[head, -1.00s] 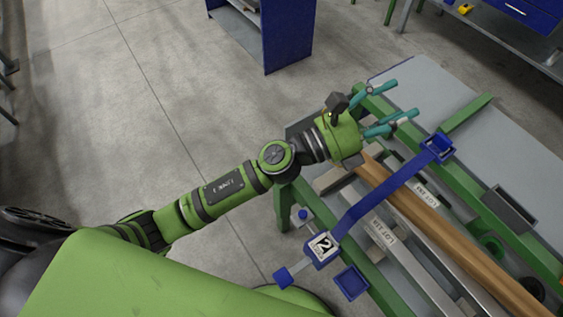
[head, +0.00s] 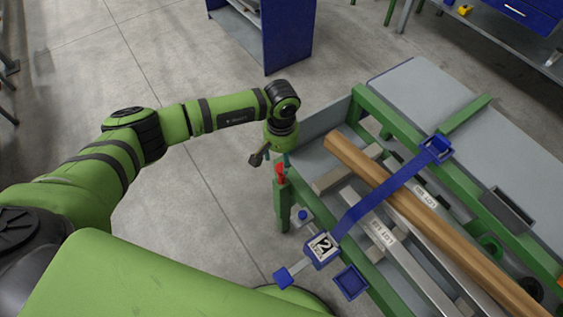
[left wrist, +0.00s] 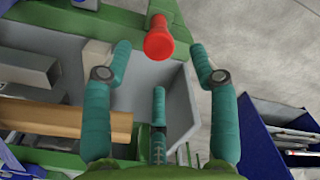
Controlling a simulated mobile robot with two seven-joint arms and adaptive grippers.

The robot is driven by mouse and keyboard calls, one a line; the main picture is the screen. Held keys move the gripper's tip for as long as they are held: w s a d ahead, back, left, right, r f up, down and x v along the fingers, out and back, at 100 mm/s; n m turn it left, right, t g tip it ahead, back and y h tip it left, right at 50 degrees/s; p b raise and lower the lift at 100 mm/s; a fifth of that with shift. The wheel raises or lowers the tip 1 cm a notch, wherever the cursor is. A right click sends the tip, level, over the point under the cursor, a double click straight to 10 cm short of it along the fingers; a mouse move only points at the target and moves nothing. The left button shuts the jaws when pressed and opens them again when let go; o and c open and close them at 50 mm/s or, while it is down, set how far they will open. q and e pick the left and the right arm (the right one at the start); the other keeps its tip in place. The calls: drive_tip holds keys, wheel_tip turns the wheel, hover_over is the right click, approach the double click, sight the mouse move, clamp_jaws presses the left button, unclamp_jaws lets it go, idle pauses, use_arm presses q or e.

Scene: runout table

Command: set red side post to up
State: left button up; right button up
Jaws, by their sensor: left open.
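The red side post (head: 281,171) shows as a small red piece at the table's near left corner, above a green leg. In the left wrist view the red post (left wrist: 158,40) has a round end facing the camera, ahead of and between the spread teal fingers. My left gripper (head: 276,160) points down at that corner, open and empty. The post looks clear of the fingers, but its lower part is hidden and I cannot tell its setting. My right gripper is not in view.
A blue arm (head: 381,194) with a number 2 block (head: 322,247) crosses the table. A long wooden bar (head: 430,220) and metal bars (head: 385,236) lie on it. A blue cabinet (head: 287,35) stands behind; the floor to the left is clear.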

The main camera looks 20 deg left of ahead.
sight(282, 167)
use_arm(q)
drive_tip(key=shift+d+f, duration=0.1)
drive_tip(key=shift+f, duration=2.05)
clamp_jaws()
drive_tip(key=shift+r+p, duration=0.45)
drive_tip(key=shift+p, duration=0.05)
wheel_tip(282, 167, up, 19)
drive_tip(key=p, duration=0.5)
drive_tip(key=shift+f, duration=0.1)
unclamp_jaws()
